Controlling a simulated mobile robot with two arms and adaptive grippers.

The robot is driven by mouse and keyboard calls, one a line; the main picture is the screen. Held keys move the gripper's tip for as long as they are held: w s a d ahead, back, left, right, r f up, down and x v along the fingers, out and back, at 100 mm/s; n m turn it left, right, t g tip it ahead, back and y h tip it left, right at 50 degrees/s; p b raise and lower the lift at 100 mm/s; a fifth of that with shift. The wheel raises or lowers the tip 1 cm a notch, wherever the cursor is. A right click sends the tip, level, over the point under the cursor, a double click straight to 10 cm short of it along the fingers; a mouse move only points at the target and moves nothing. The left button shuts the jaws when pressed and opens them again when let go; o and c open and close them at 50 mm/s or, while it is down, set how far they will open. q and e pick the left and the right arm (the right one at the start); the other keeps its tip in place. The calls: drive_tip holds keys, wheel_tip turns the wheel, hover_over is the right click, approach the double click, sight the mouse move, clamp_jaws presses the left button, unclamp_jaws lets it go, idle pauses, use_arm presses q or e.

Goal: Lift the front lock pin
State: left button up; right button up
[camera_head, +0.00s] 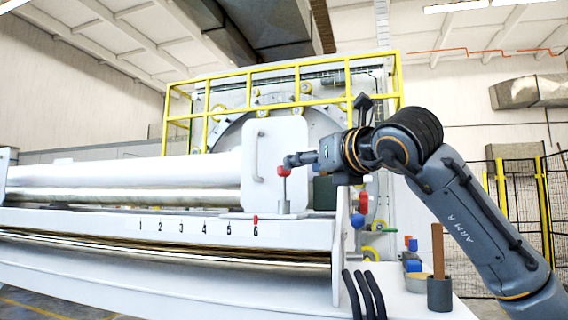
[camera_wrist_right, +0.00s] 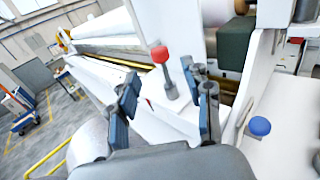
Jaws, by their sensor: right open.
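A lock pin with a red ball knob (camera_head: 283,171) stands upright on a flat plate on the white machine beam. It also shows in the right wrist view as a red knob (camera_wrist_right: 160,54) on a grey shaft. My right gripper (camera_head: 291,161) reaches in from the right at the knob's height. In the right wrist view my right gripper (camera_wrist_right: 167,84) is open, with the pin between or just beyond its fingers. I cannot tell whether a finger touches it. My left gripper is out of view.
A white panel with a handle (camera_head: 275,160) stands behind the pin. A blue knob (camera_head: 357,220) sits right of it. A grey cup (camera_head: 440,294) with a brown stick and black curved bars (camera_head: 363,295) are at lower right. A yellow railing (camera_head: 290,88) runs behind.

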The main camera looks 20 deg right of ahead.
sight(284, 171)
drive_tip(key=w+p, duration=0.1)
drive_tip(key=w, duration=0.1)
drive_tip(key=w+a+p, duration=0.1)
drive_tip(key=w, duration=0.2)
drive_tip(key=w+p, duration=0.1)
drive_tip(key=w, duration=0.2)
drive_tip(key=shift+a+r, duration=0.15)
drive_tip(key=shift+a, duration=0.15)
drive_tip(key=shift+w+a+p, duration=0.1)
drive_tip(key=shift+w+p, duration=0.25)
drive_tip(key=shift+w, duration=0.2)
drive_tip(key=shift+f, duration=0.2)
